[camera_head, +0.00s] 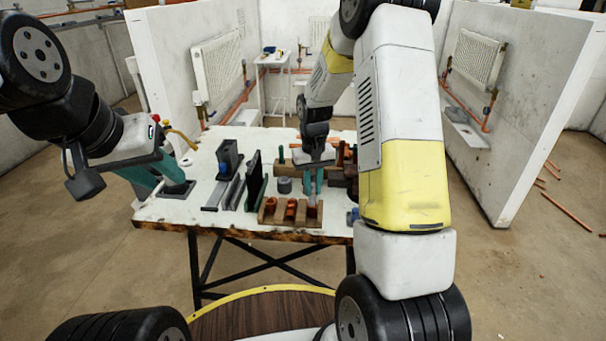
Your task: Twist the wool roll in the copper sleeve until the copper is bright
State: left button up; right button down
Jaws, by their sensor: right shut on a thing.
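My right gripper (313,187) reaches down over a wooden block (276,218) at the front of the bench. Its teal fingers are shut on a small greyish thing, which looks like the wool roll; the fingers hide most of it. Copper fittings (291,208) stand upright in the block's slots, to the left of the fingers. I cannot tell which one is the copper sleeve, how bright it is inside, or whether the roll is in it. My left gripper (166,180) is at the bench's left end, its teal fingers apart, close to a small dark block (179,189).
The white bench top (165,212) also holds a dark upright holder (229,160), a dark green plate (256,180) and a grey round piece (284,185). Wooden blocks and copper pipes lie behind my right gripper. White partitions with radiators (217,66) stand on both sides.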

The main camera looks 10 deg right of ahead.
jog(key=shift+f+m, duration=0.1)
jog(key=shift+m, duration=0.7)
jog(key=shift+r, duration=3.7)
